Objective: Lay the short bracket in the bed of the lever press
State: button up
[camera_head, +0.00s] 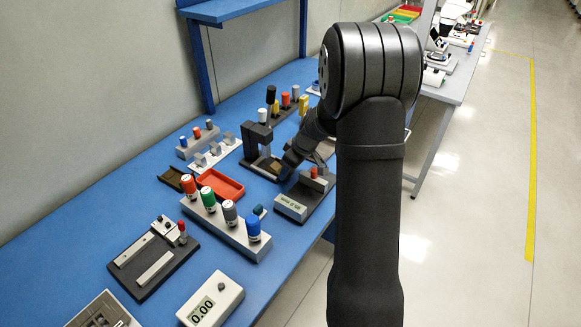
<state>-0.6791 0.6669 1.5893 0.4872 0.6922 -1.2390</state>
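The lever press (257,137) is a dark upright frame with a flat dark base, standing on the blue bench near the middle of the view. My arm reaches down from the right, and my gripper (284,171) is low at the right side of the press base. A small brownish patch shows on the base beside the gripper; it may be the short bracket, but it is too small to tell. The fingers are tiny and dark, so I cannot see whether they are open or shut on anything.
A red tray (220,185) and a small dark holder (174,179) lie left of the press. A grey block with several coloured knobs (228,226) stands in front. Racks with coloured pieces stand behind the press.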

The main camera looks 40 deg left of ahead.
jog(key=shift+f, duration=0.15)
jog(key=o, duration=1)
jog(key=v, duration=1.2)
jog(key=shift+d, duration=0.1)
